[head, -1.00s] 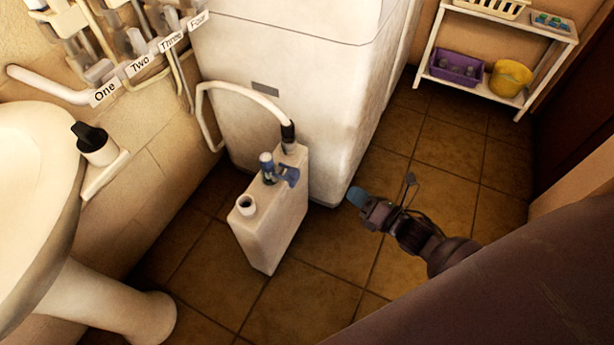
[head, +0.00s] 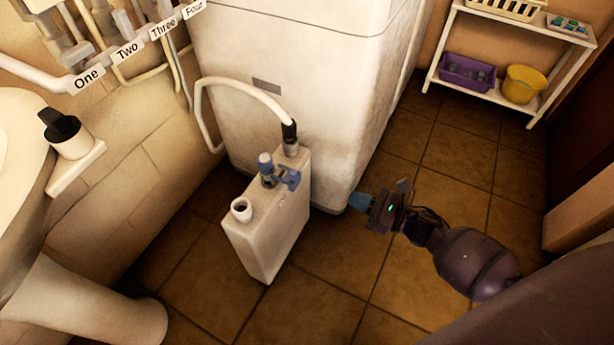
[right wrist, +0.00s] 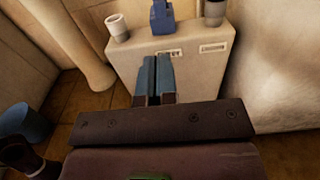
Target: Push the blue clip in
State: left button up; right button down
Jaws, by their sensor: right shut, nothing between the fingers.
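The blue clip (head: 289,178) sits on top of a white canister (head: 262,240), beside a blue-capped fitting (head: 266,168). In the right wrist view a blue part (right wrist: 161,18) stands on the canister top between a white neck and a grey fitting; the clip's exact position is hard to tell there. My right gripper (head: 355,201) is right of the canister, apart from it. Its blue fingers (right wrist: 156,75) are shut, empty, and point toward the canister. My left gripper is not seen in the head view.
A hose (head: 240,85) runs from the canister's black connector (head: 289,131) along the white appliance (head: 290,50). A washbasin (head: 20,150) is at left. A shelf (head: 485,85) stands at back right. An unclear blue shape (right wrist: 25,122) is at lower left.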

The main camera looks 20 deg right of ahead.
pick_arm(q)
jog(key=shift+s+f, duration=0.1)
pick_arm(e)
jog(key=b, duration=0.2)
send_near(297, 174)
jog(key=x, duration=0.6)
jog(key=shift+w+a+f, duration=0.15)
jog(key=shift+w+f, duration=0.2)
jog(key=shift+f, duration=0.05)
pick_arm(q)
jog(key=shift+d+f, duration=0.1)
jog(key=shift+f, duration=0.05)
pick_arm(e)
jog(key=shift+w+a+r, duration=0.1)
jog(key=shift+w+a, duration=0.15)
jog(key=shift+w, duration=0.1)
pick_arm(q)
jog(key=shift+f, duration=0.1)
pick_arm(e)
jog(key=shift+w+a, duration=0.25)
jog(key=shift+w, duration=0.05)
jog(key=b+x, duration=0.1)
jog(key=x, duration=0.2)
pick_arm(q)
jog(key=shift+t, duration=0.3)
pick_arm(e)
jog(key=shift+w+r, duration=0.1)
jog(key=shift+a, duration=0.1)
